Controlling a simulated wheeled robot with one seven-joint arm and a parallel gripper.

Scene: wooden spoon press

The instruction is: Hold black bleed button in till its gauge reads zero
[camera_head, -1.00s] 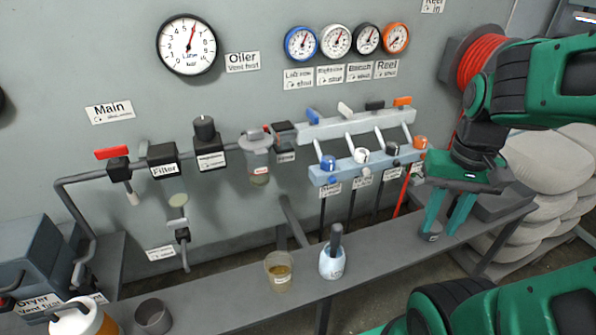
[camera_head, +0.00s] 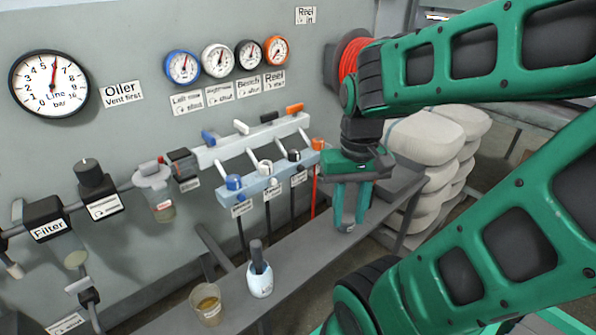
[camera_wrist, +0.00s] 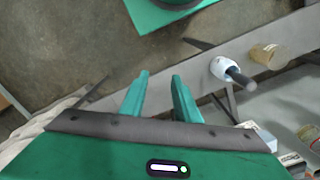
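A black cap (camera_head: 294,155), which looks like the black bleed button, sits third along the pale blue lower manifold (camera_head: 262,188), between a white and an orange cap. The black-rimmed gauge (camera_head: 248,53) is third in the wall row. Its needle points upward, but its number is too small to read. My gripper (camera_head: 348,222) points down to the right of the manifold, over the shelf, apart from the black cap. In the wrist view, my gripper (camera_wrist: 160,84) has two spread green fingers with nothing between them. The caps are not clearly visible in that view.
Black (camera_head: 269,117) and orange (camera_head: 294,108) levers stand on the white upper manifold. A cup (camera_head: 207,304) and a white pot with a dark handle (camera_head: 260,281) stand on the shelf (camera_head: 300,248). Sacks (camera_head: 425,140) and a red hose reel (camera_head: 351,60) are at right.

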